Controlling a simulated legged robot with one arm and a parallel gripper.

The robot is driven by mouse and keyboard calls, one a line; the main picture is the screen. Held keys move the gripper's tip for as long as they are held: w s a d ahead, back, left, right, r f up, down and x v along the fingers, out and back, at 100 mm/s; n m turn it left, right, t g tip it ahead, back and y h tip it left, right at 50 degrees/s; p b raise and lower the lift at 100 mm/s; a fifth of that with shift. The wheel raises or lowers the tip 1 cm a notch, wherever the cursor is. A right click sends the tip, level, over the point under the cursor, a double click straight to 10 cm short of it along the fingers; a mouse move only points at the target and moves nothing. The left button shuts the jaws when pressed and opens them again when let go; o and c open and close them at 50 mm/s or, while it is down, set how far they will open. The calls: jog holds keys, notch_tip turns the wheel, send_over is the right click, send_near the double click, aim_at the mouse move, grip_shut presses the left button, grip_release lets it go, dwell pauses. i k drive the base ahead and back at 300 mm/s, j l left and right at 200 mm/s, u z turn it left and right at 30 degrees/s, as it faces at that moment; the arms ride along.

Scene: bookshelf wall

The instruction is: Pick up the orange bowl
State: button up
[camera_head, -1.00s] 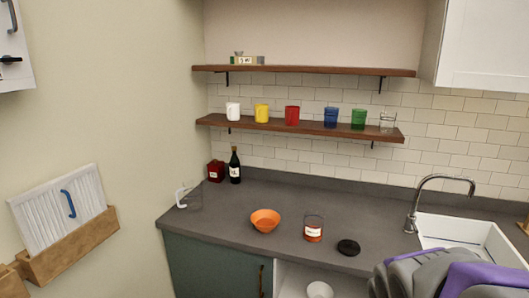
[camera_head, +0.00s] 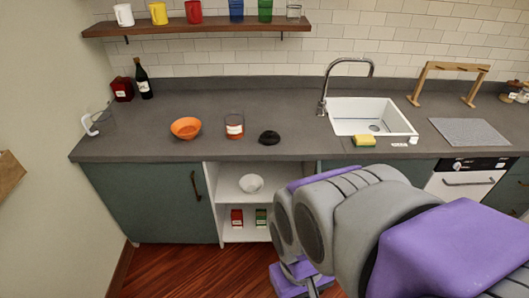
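The orange bowl (camera_head: 185,128) stands upright on the grey counter (camera_head: 190,152), left of centre and close to the front edge. A clear glass with a red and white label (camera_head: 234,125) stands just right of it, apart from it. My grey and purple arm fills the lower right of the view. The end of the arm points down below the counter front, well away from the bowl. A purple part near my gripper shows low in the picture, but the fingers cannot be made out.
A black round object (camera_head: 269,137) lies right of the glass. A sink (camera_head: 408,128) with a faucet (camera_head: 322,100) is to the right. Wooden floor (camera_head: 180,270) lies open below the cabinets.

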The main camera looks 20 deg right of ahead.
aim_at(185, 128)
jog(key=l+u, duration=0.2)
jog(key=l, duration=0.75)
jog(key=k+l+u, duration=0.2)
jog(key=l, duration=0.75)
jog(key=i+j, duration=0.15)
jog(key=j, duration=0.25)
jog(key=i+j+u, duration=0.1)
jog(key=j, duration=0.3)
jog(key=i+j+u, duration=0.1)
jog(key=i+j, duration=0.15)
jog(key=j, duration=0.1)
